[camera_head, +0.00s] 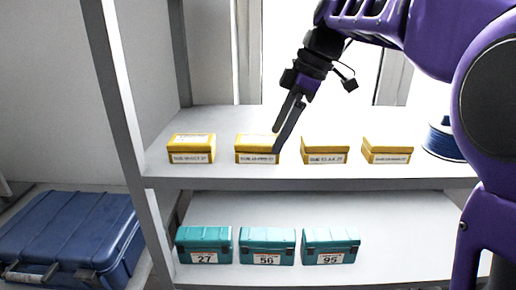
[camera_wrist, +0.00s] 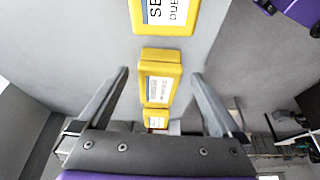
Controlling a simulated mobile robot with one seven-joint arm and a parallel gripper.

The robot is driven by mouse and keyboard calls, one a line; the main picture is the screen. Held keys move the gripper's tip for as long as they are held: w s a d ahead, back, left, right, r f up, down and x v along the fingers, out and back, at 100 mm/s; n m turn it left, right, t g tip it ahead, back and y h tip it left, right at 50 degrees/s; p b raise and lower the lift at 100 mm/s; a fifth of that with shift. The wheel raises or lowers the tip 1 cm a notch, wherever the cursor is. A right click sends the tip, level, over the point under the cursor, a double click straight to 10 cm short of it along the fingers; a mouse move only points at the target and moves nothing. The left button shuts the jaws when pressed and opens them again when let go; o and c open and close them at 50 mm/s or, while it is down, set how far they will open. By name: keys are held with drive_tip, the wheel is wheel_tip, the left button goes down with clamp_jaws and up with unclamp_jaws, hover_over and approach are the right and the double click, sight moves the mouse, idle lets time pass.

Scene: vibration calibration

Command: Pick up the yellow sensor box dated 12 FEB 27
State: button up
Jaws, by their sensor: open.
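Several yellow sensor boxes stand in a row on the upper shelf, each with a white date label on its front. From left to right in the head view are the first box (camera_head: 192,142), second box (camera_head: 246,143), third box (camera_head: 325,144) and fourth box (camera_head: 387,145). Their dates are too blurred to tell which is 12 FEB 27. My gripper (camera_head: 284,125) is open and points down at the right part of the second box, partly covering it. In the wrist view, one yellow box (camera_wrist: 160,56) lies between the open fingers (camera_wrist: 160,74), with no visible grip on it.
Teal boxes numbered 27 (camera_head: 204,243), 50 (camera_head: 267,244) and 95 (camera_head: 330,244) stand on the lower shelf. A blue spool (camera_head: 438,140) is at the right of the upper shelf (camera_head: 250,176). A blue case (camera_head: 65,235) lies left of the rack. Gaps separate the yellow boxes.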

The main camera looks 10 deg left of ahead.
sight(259, 139)
drive_tip(key=a, duration=0.3)
drive_tip(key=shift+s+a, duration=0.3)
drive_tip(key=shift+s, duration=0.1)
drive_tip(key=shift+x, duration=0.85)
drive_tip(key=shift+a+f+b, duration=0.1)
drive_tip(key=shift+f+b, duration=0.2)
drive_tip(key=shift+f, duration=0.25)
drive_tip(key=shift+f, duration=0.25)
drive_tip(key=c, duration=1.5)
